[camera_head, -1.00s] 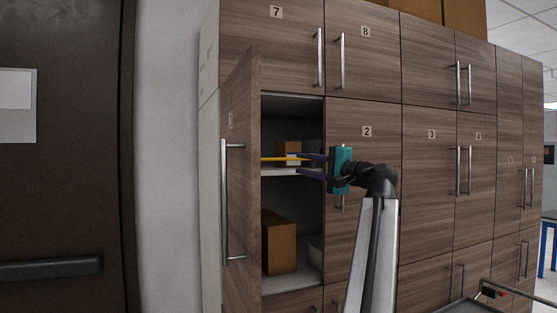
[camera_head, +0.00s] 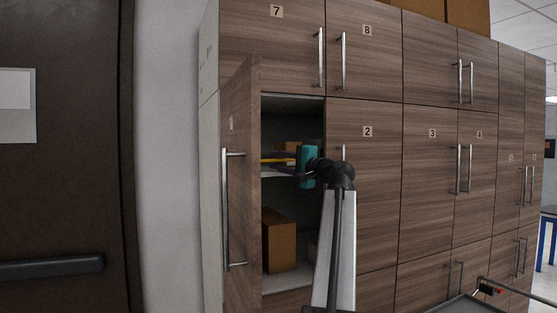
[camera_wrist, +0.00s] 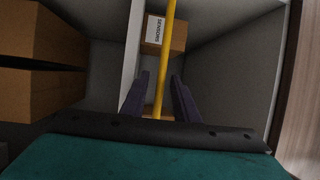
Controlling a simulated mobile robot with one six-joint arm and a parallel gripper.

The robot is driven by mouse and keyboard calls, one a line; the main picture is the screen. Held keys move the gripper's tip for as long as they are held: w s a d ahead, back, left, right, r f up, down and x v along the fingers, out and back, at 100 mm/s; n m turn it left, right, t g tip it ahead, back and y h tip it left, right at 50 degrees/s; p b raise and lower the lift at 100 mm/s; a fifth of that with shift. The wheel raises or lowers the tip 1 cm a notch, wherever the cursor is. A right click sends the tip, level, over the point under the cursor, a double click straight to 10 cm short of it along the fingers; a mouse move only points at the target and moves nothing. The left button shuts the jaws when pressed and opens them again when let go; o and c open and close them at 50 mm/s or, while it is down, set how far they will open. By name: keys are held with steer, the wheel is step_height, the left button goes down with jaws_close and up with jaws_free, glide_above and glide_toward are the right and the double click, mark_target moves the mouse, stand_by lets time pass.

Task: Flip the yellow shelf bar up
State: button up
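The yellow shelf bar (camera_wrist: 165,45) runs between the purple fingers of my gripper (camera_wrist: 160,78) in the wrist view, with a gap on both sides. In the head view, a short piece of the bar (camera_head: 268,160) shows at the front of the shelf (camera_head: 272,174) in the open cabinet. My gripper (camera_head: 274,162) is open, its fingers reaching into the cabinet opening at shelf height. My gripper's teal body covers the right part of the bar and shelf. Whether a finger touches the bar is unclear.
The cabinet door (camera_head: 240,190) stands open to the left of my gripper. A brown box (camera_head: 279,243) stands in the lower compartment. A labelled box (camera_wrist: 163,34) is on the shelf beyond my fingers. Closed door 2 (camera_head: 370,200) is to the right.

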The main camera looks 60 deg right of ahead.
jaws_close()
